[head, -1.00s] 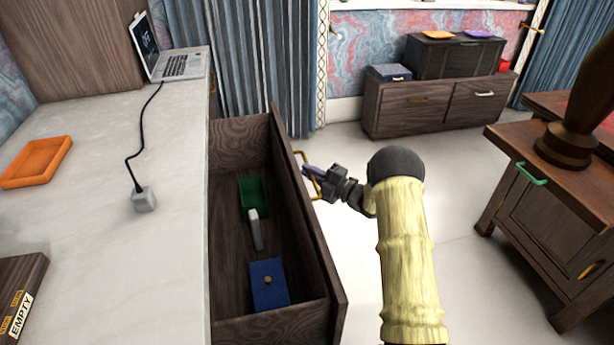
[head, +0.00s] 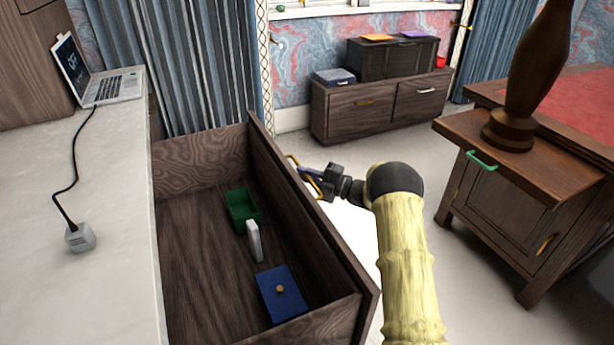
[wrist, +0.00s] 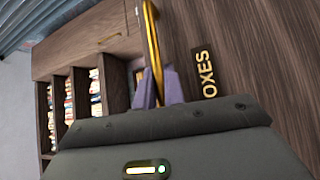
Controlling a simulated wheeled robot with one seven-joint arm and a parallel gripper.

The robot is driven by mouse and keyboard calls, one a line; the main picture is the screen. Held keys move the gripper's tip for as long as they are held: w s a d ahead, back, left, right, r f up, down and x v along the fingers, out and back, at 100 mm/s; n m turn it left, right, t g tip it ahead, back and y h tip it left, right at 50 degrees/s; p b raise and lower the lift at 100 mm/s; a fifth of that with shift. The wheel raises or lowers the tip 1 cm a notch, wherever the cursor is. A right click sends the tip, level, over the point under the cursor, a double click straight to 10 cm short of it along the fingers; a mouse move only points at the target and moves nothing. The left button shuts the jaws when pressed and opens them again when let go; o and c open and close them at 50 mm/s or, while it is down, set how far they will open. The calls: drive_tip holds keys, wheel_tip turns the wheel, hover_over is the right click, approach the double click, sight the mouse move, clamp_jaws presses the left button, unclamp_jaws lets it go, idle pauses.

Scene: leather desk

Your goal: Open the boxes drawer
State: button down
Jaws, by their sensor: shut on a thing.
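The boxes drawer (head: 362,290) is pulled well out from the desk, and its wooden inside shows. In it are a green open box (head: 243,207), a white upright object (head: 254,241) and a blue box with a round knob (head: 281,294). My gripper (head: 314,178) is at the outer side of the drawer front, shut on the golden handle (head: 293,160). The wrist view shows the purple fingers (wrist: 158,90) around the handle, next to a label (wrist: 205,75) whose visible letters read "OXES".
The pale desk top (head: 110,200) with a laptop (head: 90,75) and a corded block (head: 79,237) is on the left. A wooden cabinet (head: 500,215) stands at the right, a low cabinet (head: 375,108) at the back. Pale floor lies between them.

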drive_tip(key=shift+f, duration=0.15)
drive_tip(key=c, duration=1.8)
unclamp_jaws()
drive_tip(key=shift+o, duration=0.2)
drive_tip(key=shift+d, duration=0.1)
drive_tip(key=p+v, duration=0.2)
drive_tip(key=v, duration=1.5)
drive_tip(key=shift+p, duration=0.35)
